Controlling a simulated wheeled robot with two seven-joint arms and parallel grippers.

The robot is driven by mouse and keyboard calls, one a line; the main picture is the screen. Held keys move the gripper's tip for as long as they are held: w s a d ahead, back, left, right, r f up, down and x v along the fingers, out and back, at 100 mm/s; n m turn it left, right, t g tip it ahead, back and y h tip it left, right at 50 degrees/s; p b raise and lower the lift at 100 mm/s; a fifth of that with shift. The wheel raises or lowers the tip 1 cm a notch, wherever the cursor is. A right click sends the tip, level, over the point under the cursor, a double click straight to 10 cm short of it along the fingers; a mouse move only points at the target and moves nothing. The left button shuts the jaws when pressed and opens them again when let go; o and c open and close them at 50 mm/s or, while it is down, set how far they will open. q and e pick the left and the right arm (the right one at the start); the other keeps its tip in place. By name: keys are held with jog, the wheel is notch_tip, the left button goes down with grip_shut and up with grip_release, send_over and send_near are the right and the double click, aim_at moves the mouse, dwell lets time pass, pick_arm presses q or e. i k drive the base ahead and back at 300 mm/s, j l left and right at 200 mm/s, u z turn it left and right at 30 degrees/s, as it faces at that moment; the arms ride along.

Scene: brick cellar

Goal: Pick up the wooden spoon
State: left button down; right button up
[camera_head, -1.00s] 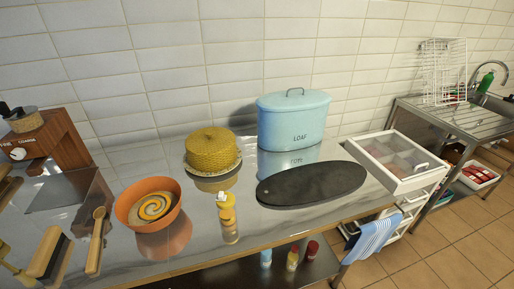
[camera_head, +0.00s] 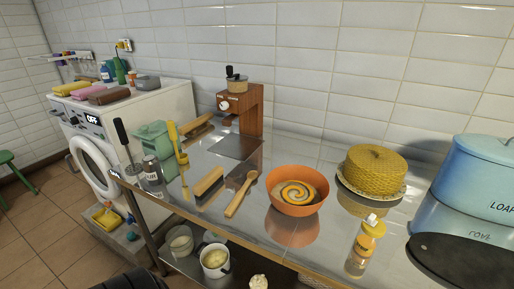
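The wooden spoon (camera_head: 240,195) lies flat on the shiny metal table (camera_head: 210,159). Its bowl end points away toward the back and its handle points toward the front edge. It lies between a wooden brush (camera_head: 209,182) on its left and an orange bowl (camera_head: 297,205) on its right, apart from both. Neither of my grippers shows in the head view.
A honey-coloured bottle (camera_head: 365,245), a yellow woven dome on a plate (camera_head: 375,170) and a blue loaf bin (camera_head: 478,180) stand to the right. A wooden coffee grinder (camera_head: 243,108) stands behind. A green container (camera_head: 153,139) and a washing machine (camera_head: 148,112) are at left.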

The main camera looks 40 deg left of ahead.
aim_at(252, 176)
jog(key=u, duration=1.5)
